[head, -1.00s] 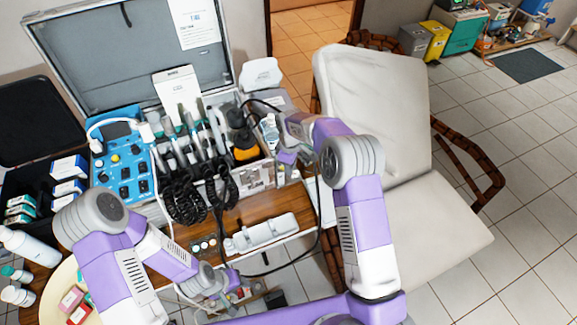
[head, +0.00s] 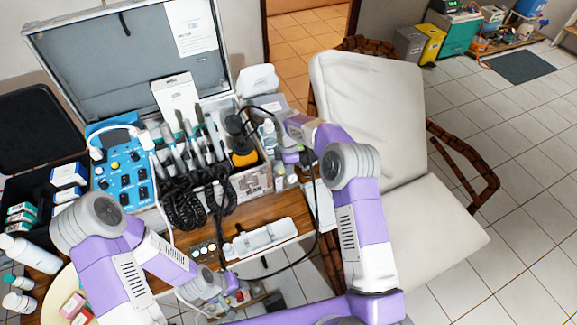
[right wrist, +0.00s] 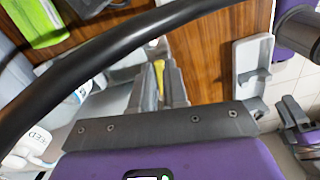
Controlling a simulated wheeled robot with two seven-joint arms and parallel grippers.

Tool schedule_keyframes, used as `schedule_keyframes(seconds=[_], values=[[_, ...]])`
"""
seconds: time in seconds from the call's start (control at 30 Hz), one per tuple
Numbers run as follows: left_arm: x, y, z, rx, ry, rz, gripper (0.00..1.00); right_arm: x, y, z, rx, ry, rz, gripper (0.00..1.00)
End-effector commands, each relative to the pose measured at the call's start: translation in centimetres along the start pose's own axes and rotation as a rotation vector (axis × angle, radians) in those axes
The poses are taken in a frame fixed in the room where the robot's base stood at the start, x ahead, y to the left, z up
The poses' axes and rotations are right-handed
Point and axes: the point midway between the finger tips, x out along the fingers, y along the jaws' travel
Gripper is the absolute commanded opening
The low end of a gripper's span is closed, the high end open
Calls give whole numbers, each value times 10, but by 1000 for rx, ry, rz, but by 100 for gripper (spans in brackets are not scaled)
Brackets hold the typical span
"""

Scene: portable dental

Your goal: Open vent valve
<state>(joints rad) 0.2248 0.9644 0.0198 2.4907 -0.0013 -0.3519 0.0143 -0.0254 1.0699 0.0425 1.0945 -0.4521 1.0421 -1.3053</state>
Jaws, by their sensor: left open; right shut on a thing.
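A small yellow part (right wrist: 159,72), which looks like the vent valve's handle, sits between the fingers of my right gripper (right wrist: 160,88) in the right wrist view. The fingers are shut on it. In the head view my right gripper (head: 291,156) is at the right side of the dental case (head: 258,182), and the valve is hidden there. My left gripper (head: 226,284) is low, in front of the wooden table edge, open and apart from the case. Its fingertips are small and hard to make out.
A blue control panel (head: 125,178) and handpieces with coiled black hoses (head: 185,200) fill the case. A white tray (head: 265,236) lies in front. A black hose (right wrist: 100,65) crosses the right wrist view. A cream chair (head: 370,100) stands to the right.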

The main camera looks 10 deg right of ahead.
Motion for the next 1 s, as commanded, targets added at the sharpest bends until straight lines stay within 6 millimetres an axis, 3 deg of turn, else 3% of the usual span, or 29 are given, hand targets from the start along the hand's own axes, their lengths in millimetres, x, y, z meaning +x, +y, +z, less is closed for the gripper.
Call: schedule_keyframes(seconds=[0.43,0.47,0.6,0.87,1.0], values=[[0,0,0,0,0,0,43,0,1,0,-12,0,1,0],[0,0,0,0,0,0,43,0,1,0,-12,0,1,18],[0,0,0,0,0,0,43,0,0,0,-11,0,1,39],[0,0,0,0,0,0,43,-1,0,0,-9,0,1,39],[-2,1,0,0,0,0,43,-12,1,0,-9,0,3,39]])
